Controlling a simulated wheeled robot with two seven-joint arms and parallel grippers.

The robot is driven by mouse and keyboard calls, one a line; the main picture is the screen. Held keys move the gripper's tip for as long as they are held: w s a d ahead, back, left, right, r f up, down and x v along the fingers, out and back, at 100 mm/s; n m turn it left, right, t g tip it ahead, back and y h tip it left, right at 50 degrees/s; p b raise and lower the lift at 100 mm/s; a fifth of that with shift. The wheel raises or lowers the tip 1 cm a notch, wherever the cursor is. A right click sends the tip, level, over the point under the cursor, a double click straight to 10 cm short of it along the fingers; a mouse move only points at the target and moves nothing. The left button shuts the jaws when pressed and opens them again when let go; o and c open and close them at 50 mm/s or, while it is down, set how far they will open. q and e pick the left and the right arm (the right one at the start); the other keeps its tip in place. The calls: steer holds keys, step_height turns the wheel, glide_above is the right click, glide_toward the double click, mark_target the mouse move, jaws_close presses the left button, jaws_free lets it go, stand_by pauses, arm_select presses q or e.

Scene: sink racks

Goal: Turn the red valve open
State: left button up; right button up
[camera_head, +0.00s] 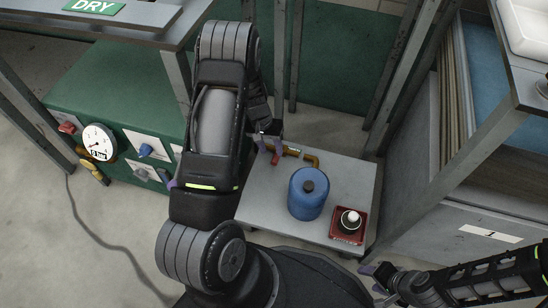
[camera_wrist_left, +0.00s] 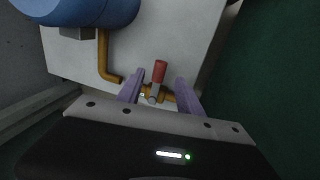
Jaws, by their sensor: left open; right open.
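The red valve handle (camera_wrist_left: 159,72) is a short lever on a brass pipe (camera_wrist_left: 104,55) in the left wrist view. It points up in that picture, past the fingertips. In the head view the red handle (camera_head: 275,158) shows just below my left gripper (camera_head: 268,138). My left gripper (camera_wrist_left: 160,85) is open, with one purple finger on each side of the valve's stem and handle. I cannot tell whether either finger touches it. My right gripper (camera_head: 378,274) is open and empty at the lower right, away from the valve.
The pipe runs to a blue tank (camera_head: 308,194) on a small grey table (camera_head: 262,208). A green cabinet with a gauge (camera_head: 98,142) is at left. Metal posts and racks stand around the table.

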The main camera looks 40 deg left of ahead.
mark_target(274, 159)
arm_select(q)
steer(key=f, duration=0.1)
steer(key=f+b, duration=0.1)
steer(key=f, duration=0.1)
steer(key=d+f, duration=0.1)
steer(key=f, duration=0.1)
steer(key=shift+w+f+b, duration=0.2)
steer(key=shift+b, duration=0.1)
jaws_close()
stand_by(1.1)
